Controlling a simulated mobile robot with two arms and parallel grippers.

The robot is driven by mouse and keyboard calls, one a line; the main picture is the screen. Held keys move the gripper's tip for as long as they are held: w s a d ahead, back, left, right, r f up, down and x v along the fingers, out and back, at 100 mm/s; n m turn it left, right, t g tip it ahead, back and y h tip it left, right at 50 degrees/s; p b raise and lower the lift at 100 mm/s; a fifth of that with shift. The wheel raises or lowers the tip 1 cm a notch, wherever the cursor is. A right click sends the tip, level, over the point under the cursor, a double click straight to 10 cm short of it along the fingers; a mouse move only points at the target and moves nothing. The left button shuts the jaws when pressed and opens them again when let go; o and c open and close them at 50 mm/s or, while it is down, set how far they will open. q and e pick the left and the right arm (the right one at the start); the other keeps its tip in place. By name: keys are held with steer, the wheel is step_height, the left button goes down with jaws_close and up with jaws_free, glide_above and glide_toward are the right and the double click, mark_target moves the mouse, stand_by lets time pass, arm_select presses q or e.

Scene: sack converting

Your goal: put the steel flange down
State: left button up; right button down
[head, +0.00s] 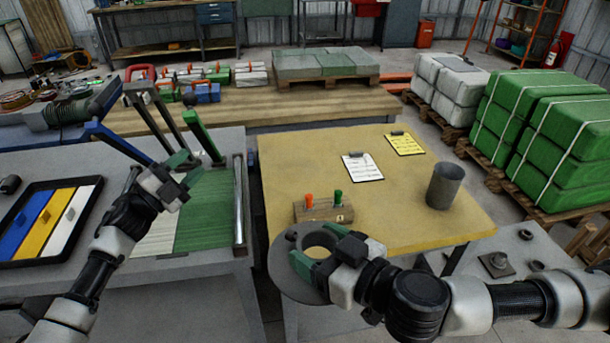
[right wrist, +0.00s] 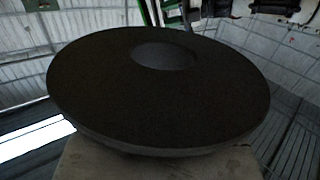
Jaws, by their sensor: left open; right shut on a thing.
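The steel flange (head: 283,272) is a flat grey ring with a round hole. In the head view my right gripper (head: 318,252) is shut on it, and its fingers hide part of the ring. The flange overlaps the front left corner of the yellow table (head: 410,222); yellow shows through its hole. I cannot tell its height above the table. In the right wrist view the flange (right wrist: 150,110) appears as a large dark disc with its hole toward the top. My left gripper (head: 188,170) is open and empty over the green striped sheet (head: 205,215).
A wooden block (head: 325,211) with an orange and a green peg stands close behind the flange. A grey cup (head: 444,187) and two clipboards (head: 362,167) are farther back. The table's middle is clear. A grey bench (head: 540,262) with small metal parts is at right.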

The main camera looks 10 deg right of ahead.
arm_select(q)
steer(key=s+d+r+m+g+h, duration=0.1)
steer(key=s+d+r+m+g, duration=0.3)
steer(key=d+g, duration=0.4)
steer(key=s+d+r+m+g, duration=0.2)
steer(key=s+d+m+g, duration=0.3)
steer(key=d, duration=0.5)
steer(key=s+d+r+m+g+h, duration=0.1)
steer(key=s+d+r+m+g, duration=0.1)
steer(key=s+d+m+g, duration=0.45)
steer(key=m+t+y, duration=0.5)
steer(key=y, duration=1.3)
glide_toward(305, 238)
step_height(305, 238, down, 10)
steer(key=shift+d, duration=0.15)
jaws_close()
